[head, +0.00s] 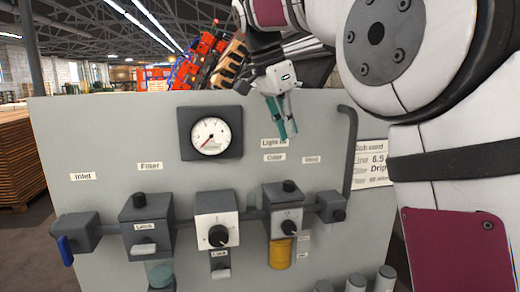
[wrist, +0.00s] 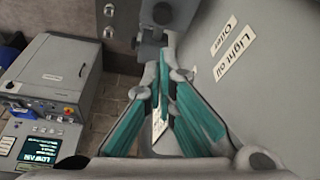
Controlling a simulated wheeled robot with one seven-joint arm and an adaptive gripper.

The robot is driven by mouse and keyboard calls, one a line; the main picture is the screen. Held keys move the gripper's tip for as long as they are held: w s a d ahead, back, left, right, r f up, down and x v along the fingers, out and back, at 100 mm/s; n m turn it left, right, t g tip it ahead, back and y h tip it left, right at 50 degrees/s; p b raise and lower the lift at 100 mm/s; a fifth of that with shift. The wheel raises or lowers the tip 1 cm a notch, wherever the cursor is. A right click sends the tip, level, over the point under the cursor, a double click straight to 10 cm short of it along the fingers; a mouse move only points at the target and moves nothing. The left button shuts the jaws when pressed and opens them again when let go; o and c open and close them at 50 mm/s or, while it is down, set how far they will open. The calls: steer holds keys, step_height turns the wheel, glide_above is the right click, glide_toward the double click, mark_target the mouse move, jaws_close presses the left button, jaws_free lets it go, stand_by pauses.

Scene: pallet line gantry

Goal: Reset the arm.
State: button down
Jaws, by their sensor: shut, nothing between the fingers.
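My gripper (head: 288,132) is in front of the upper part of a grey panel (head: 350,235), below and left of my large white arm links. Its teal-padded fingers point down and are close together, with nothing held. In the wrist view the fingers (wrist: 163,75) also come together at their tips. The panel's "Light oil" and "Oiler" labels are right beside the fingers. Below the gripper is the oiler unit (head: 283,222) with a dark knob on top and a yellow bowl (head: 281,253). I cannot tell the exact gap between the gripper and the panel.
A round gauge (head: 211,136), an inlet valve with a blue handle (head: 65,250), a filter (head: 147,222) and a regulator knob (head: 218,236) are on the panel. A grey cabinet (wrist: 55,75) and a control box with a lit screen (wrist: 38,150) show in the wrist view.

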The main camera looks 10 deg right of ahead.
steer(key=s+f+n+t+y, duration=0.1)
steer(key=s+f+n, duration=0.4)
steer(key=s, duration=0.4)
steer(key=s+f+n+t+y, duration=0.1)
steer(key=s+f+n+t, duration=0.1)
steer(key=s+f+n, duration=0.3)
steer(key=s+f+n+t+y, duration=0.1)
steer(key=s+f+n, duration=0.4)
steer(key=s, duration=0.9)
steer(key=shift+t+y, duration=0.3)
steer(key=c, duration=2.4)
jaws_free()
steer(key=shift+f, duration=0.1)
